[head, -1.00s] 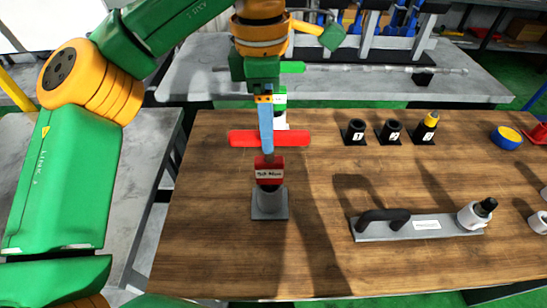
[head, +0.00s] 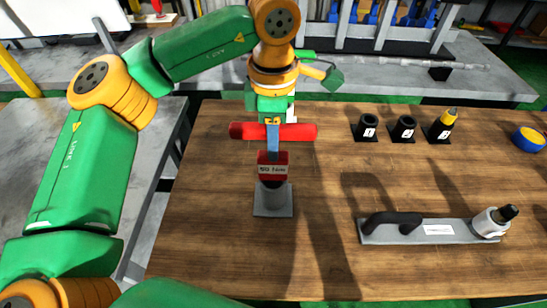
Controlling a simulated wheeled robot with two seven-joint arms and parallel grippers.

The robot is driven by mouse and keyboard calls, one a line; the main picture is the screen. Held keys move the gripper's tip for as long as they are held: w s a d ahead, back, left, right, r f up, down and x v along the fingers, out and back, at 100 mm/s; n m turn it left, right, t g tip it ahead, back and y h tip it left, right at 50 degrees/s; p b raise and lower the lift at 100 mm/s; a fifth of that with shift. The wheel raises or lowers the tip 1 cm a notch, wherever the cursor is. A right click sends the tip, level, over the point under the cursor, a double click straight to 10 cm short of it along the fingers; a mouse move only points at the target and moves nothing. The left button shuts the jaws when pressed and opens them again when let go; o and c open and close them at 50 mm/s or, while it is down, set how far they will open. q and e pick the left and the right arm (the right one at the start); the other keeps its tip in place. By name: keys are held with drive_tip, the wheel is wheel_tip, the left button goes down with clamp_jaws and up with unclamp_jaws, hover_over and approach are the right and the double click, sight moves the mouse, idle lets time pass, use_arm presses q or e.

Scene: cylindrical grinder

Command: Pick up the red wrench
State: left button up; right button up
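The red wrench stands upright in the head view. It has a red crossbar handle (head: 300,132) on top and a red block labelled "50 Nm" (head: 272,170) below. Its lower end sits in a grey holder with a square base (head: 272,206) on the wooden table. My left gripper (head: 273,150) points down at the wrench from above. A blue-grey finger crosses in front of the middle of the crossbar and reaches close to the red block. The fingers show edge-on, so their opening and any contact with the wrench cannot be made out. My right gripper is not in view.
Several black holders (head: 403,129) stand in a row at the back right, one with a yellow-topped piece. A blue and yellow round object (head: 528,138) stands farther right. Bare table surrounds the wrench's holder.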

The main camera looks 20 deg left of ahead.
use_arm(q)
clamp_jaws()
drive_tip(key=shift+r, duration=0.1)
idle(1.0)
